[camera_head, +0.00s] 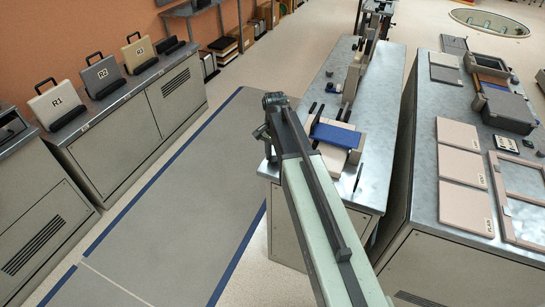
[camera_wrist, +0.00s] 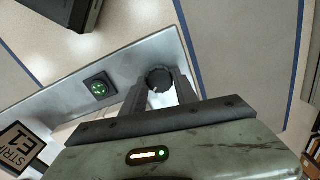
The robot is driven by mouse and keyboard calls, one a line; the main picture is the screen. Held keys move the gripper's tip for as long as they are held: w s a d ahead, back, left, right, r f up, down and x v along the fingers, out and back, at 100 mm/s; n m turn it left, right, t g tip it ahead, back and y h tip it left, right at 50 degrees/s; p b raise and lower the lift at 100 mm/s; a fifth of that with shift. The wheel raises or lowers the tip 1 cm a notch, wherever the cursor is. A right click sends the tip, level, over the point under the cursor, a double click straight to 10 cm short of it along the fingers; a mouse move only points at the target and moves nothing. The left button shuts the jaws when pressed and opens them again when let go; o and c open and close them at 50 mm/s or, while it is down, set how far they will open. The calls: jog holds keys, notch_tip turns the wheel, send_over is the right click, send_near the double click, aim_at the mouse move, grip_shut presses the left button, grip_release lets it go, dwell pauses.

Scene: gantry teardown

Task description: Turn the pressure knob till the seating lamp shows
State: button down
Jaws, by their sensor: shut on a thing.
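A dark round knob (camera_wrist: 159,78) sits on the pale metal surface (camera_wrist: 50,104) in the wrist view. My gripper (camera_wrist: 163,86) has one finger on each side of it and is shut on it. A small black square unit with a green-lit round face (camera_wrist: 98,88) is mounted just left of the knob. I cannot tell for certain that it is the seating lamp. In the head view my gripper (camera_head: 272,103) is at the left edge of the middle bench (camera_head: 312,93); the arm hides the knob there.
Cases R1 (camera_head: 59,103), R2 (camera_head: 101,75) and R3 (camera_head: 139,52) stand on the left cabinet. The grey floor mat (camera_head: 180,195) is clear.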

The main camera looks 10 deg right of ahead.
aim_at(274, 158)
jog(key=m, duration=0.4)
jog(key=shift+a+m, duration=0.15)
jog(key=shift+m, duration=0.55)
jog(key=c, duration=0.9)
grip_release()
jog(key=shift+c, duration=0.2)
jog(key=shift+r, duration=0.2)
notch_tip(274, 158, up, 8)
jog(key=p, duration=0.8)
jog(key=shift+f, duration=0.25)
